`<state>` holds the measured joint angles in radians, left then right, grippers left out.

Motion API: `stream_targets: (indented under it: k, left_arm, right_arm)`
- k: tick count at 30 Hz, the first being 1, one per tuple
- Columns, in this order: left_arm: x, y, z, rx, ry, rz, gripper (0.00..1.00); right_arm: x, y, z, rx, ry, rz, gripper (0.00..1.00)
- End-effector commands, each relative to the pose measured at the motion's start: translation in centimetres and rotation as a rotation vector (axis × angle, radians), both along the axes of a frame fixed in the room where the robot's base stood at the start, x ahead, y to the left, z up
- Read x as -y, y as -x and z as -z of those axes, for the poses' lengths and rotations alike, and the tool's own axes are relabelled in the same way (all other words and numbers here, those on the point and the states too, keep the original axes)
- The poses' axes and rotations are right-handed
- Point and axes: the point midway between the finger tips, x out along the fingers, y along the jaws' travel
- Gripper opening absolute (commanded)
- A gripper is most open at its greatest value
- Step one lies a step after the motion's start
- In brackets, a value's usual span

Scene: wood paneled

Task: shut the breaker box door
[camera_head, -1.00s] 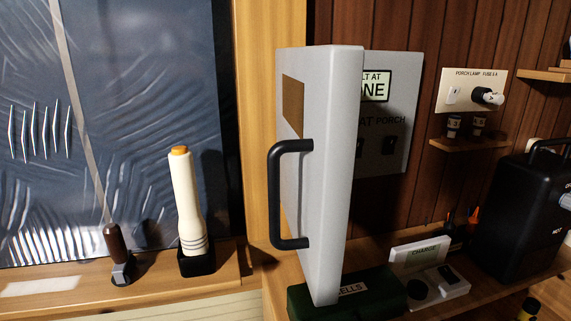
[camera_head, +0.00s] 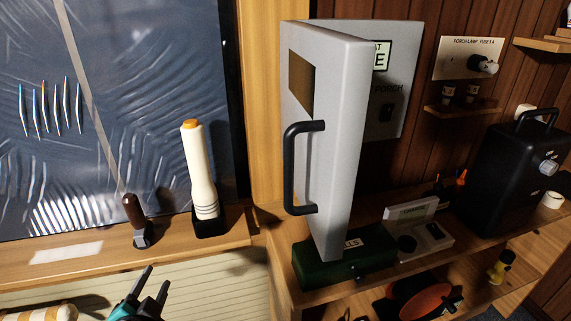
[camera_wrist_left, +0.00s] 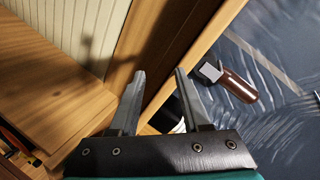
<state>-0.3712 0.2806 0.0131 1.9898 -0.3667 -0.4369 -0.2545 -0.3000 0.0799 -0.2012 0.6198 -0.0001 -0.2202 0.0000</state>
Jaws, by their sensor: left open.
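The grey breaker box door (camera_head: 338,130) stands open, swung out toward me, with its outer face to the left. A black bar handle (camera_head: 290,165) and a brown patch (camera_head: 300,85) are on that face. The grey breaker box (camera_head: 408,60) on the wall is partly hidden behind the door; a cut-off label and the word PORCH show. My left gripper (camera_head: 157,277) is low in the head view, left of and below the handle, apart from it. It is open and empty; its two fingers also show in the left wrist view (camera_wrist_left: 160,72). My right gripper is not seen.
A green case (camera_head: 325,268) sits on the shelf below the door's lower edge. A white flashlight (camera_head: 200,175) and a dark-handled tool (camera_head: 136,215) stand on the ledge left of it. A black case (camera_head: 510,170) stands at right. Open space lies left of the handle.

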Motion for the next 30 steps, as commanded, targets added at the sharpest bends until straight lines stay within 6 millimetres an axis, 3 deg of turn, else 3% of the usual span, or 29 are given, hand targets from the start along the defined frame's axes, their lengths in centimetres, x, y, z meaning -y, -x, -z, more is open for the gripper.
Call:
stream_targets:
  k: [1,5,9,12,15,18,21,25,30]
  left_arm:
    - [0.0,-0.3,-3.5,0.055,-0.036,0.009,0.47]
    - [-0.1,-2.5,-11.6,0.304,-0.293,0.140,0.47]
    - [1.9,-2.5,-20.1,0.566,-0.608,0.292,0.47]
    - [4.3,-1.4,-25.0,0.739,-0.850,0.405,0.47]
    - [7.0,0.4,-28.5,0.895,-1.099,0.521,0.47]
    - [9.6,2.6,-30.4,1.033,-1.354,0.641,0.47]
    - [11.6,4.7,-30.8,1.141,-1.595,0.763,0.47]
    - [13.0,6.6,-30.2,1.230,-1.839,0.900,0.47]
    - [13.5,7.8,-29.1,1.276,-2.003,1.003,0.47]
  right_arm:
    - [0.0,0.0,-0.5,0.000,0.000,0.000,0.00]
    - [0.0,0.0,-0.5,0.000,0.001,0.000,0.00]
    - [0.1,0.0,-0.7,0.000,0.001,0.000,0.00]
    - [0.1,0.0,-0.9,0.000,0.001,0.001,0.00]
    - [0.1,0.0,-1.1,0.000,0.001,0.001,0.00]
    - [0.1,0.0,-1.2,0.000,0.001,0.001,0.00]
    - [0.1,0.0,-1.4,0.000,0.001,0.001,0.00]
    - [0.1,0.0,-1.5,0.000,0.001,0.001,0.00]
    - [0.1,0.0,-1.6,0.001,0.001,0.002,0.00]
